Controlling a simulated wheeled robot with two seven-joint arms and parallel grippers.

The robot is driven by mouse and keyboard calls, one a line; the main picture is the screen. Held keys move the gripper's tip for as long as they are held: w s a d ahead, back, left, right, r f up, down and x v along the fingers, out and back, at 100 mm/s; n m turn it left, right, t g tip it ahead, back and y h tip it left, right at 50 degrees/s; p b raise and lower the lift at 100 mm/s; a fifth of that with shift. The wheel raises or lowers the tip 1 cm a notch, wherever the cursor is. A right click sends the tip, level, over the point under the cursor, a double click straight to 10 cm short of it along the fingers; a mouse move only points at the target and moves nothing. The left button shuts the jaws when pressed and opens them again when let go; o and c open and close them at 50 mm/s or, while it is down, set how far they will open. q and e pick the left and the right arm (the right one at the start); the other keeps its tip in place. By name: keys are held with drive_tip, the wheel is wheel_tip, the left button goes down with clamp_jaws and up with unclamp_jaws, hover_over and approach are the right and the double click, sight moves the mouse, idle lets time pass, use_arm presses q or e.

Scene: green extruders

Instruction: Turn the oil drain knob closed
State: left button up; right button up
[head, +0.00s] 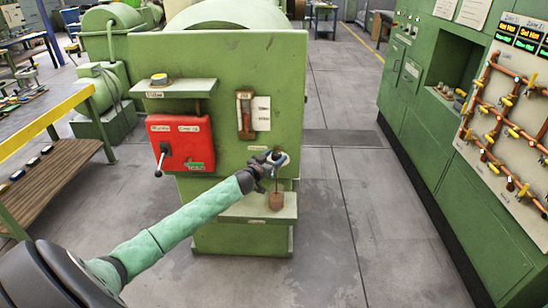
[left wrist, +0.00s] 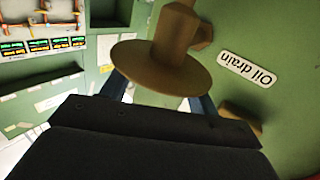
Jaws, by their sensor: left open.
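The oil drain knob shows in the left wrist view as a brown round disc (left wrist: 160,68) on a stem and fitting (left wrist: 178,30) on the green panel. An "Oil drain" label (left wrist: 248,69), upside down there, is beside it. My left gripper (head: 279,160) is at the lower right of the green machine front in the head view and hides most of the knob. Its bluish fingers show at both sides of the disc in the left wrist view, apart and open. Whether they touch the disc I cannot tell. My right gripper is not in view.
A brown cup (head: 276,200) stands on a low green shelf (head: 243,208) below the gripper, with a thin dark vertical line above it. A red box with a lever (head: 182,143) is to the left. Green cabinets (head: 440,110) stand at right, with clear floor between.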

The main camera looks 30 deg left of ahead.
use_arm(q)
drive_tip(key=c, duration=1)
drive_tip(key=shift+o, duration=0.2)
